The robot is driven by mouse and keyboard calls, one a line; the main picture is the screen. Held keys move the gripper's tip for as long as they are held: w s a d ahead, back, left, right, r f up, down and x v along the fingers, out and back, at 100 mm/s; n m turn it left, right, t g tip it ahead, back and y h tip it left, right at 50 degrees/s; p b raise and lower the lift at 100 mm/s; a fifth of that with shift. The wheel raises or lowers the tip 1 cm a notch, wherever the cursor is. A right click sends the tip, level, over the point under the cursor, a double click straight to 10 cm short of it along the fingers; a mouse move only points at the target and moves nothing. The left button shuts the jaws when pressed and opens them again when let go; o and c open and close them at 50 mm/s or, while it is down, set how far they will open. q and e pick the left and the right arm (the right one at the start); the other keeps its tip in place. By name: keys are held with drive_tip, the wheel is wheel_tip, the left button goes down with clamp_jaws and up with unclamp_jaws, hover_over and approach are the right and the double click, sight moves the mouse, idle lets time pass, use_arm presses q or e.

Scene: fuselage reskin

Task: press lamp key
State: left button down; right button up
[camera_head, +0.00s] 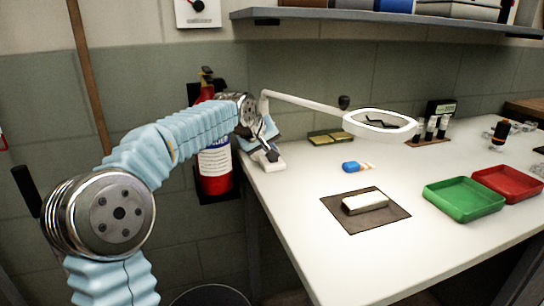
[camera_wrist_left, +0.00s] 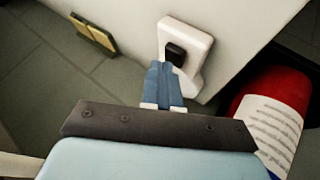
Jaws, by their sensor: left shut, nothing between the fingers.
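The white lamp base (camera_head: 271,163) stands at the left corner of the table. A magnifier lamp with a ring head (camera_head: 386,122) reaches out on a white arm over the table. In the left wrist view the base (camera_wrist_left: 196,45) carries a dark key (camera_wrist_left: 175,54). My left gripper (camera_wrist_left: 163,68) is shut and empty, its blue fingertips close to the key's lower edge. I cannot tell whether they touch it. In the head view my left gripper (camera_head: 266,140) is just above the base and partly hides it. My right gripper is not in view.
A red fire extinguisher (camera_head: 215,165) hangs on the wall beside the table and close to my left arm. A dark mat (camera_head: 380,219) with a pale block (camera_head: 365,203), a green tray (camera_head: 463,198) and a red tray (camera_head: 509,184) are on the table. The table's front left is clear.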

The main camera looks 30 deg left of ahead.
use_arm(q)
drive_tip(key=shift+r, duration=0.4)
wheel_tip(320, 180, up, 2)
drive_tip(key=shift+r+p, duration=0.1)
drive_tip(key=shift+p, duration=1)
drive_tip(key=shift+r, duration=1.9)
